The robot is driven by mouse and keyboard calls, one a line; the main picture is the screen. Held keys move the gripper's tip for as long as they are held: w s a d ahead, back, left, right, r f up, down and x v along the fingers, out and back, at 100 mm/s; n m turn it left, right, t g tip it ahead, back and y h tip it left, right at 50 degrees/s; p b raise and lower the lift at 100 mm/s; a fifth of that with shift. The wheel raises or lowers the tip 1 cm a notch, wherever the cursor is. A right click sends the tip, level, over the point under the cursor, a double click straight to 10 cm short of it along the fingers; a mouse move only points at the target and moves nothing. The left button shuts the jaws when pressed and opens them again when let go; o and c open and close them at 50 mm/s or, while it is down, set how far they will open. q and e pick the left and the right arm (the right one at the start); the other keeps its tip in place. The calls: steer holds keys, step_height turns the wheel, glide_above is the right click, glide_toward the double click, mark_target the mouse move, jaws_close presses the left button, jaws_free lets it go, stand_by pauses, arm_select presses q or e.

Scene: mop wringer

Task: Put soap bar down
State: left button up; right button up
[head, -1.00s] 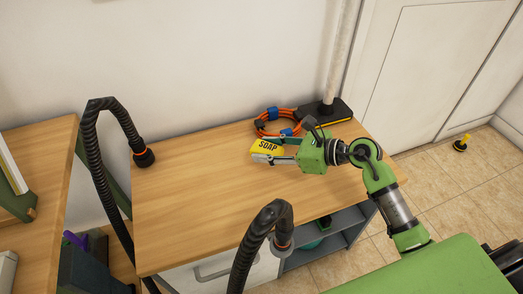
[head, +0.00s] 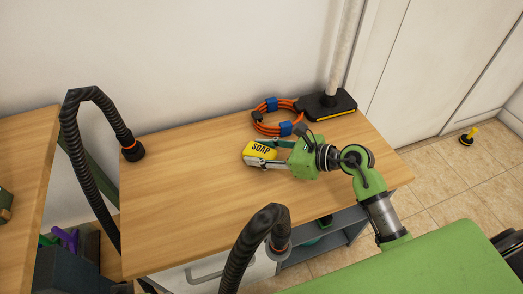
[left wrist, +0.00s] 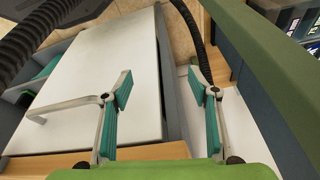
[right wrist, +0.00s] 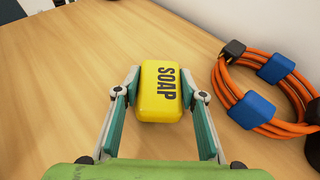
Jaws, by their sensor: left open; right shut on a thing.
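The yellow soap bar (head: 260,151) is at the wooden tabletop (head: 190,195), right of its middle. My right gripper (head: 264,155) is shut on it, with its arm coming in from the right. In the right wrist view the soap bar (right wrist: 160,90) lies between both fingers, label up. It looks at or just above the wood; I cannot tell if it touches. My left gripper (left wrist: 160,85) is open and empty in the left wrist view, over a white drawer front (left wrist: 105,75) with a handle. It is not visible in the head view.
An orange cable coil (head: 285,128) with blue clips lies just behind the soap bar. A black floor-tool base (head: 328,106) with an upright tube stands at the back right. A black hose (head: 70,135) arches at the left. The tabletop's left and middle are clear.

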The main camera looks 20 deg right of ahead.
steer(key=shift+f, duration=0.2)
steer(key=o, duration=0.9)
steer(key=shift+r, duration=0.15)
